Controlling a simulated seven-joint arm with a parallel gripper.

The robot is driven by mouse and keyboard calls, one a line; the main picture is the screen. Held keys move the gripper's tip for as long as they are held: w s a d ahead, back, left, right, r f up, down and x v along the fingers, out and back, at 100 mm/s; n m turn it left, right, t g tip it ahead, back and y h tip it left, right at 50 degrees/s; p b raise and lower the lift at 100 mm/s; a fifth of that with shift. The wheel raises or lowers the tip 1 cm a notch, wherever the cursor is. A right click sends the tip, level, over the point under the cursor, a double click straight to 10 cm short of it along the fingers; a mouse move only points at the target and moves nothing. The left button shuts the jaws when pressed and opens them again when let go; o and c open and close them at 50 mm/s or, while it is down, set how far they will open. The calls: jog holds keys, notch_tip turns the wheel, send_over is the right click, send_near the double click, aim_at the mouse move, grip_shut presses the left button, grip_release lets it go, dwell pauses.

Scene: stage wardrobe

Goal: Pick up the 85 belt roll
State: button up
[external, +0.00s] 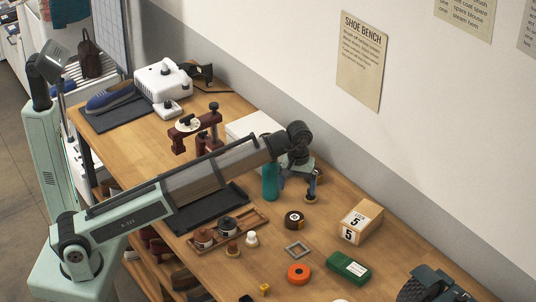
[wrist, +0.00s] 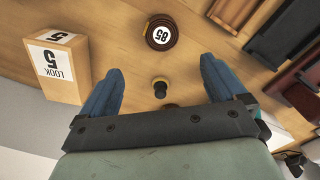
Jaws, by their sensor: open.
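The 85 belt roll (external: 294,220) is a dark brown coil lying flat on the wooden bench, in front of my gripper (external: 311,176) in the external view. In the wrist view the roll (wrist: 161,32) shows its white 85 label upside down, near the top centre. My gripper (wrist: 160,66) is open, with its two blue fingers wide apart and the roll beyond their tips. A small dark knobbed item with a brass part (wrist: 160,88) shows between the fingers. Nothing is held.
A cardboard box marked 5 (external: 361,222) stands right of the roll. A wooden tray with jars (external: 229,236) lies to its left. A square metal frame (external: 298,250), an orange ring (external: 299,273) and a green case (external: 348,268) lie in front. A teal cylinder (external: 270,182) stands behind.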

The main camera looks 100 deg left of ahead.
send_over(295, 216)
notch_tip(295, 216, down, 9)
jog(key=shift+w+r, duration=0.15)
jog(key=shift+r, duration=0.05)
jog(key=shift+s+f, duration=0.2)
jog(key=shift+f, duration=2.35)
jog(key=shift+c, duration=0.5)
jog(key=c, duration=1.1)
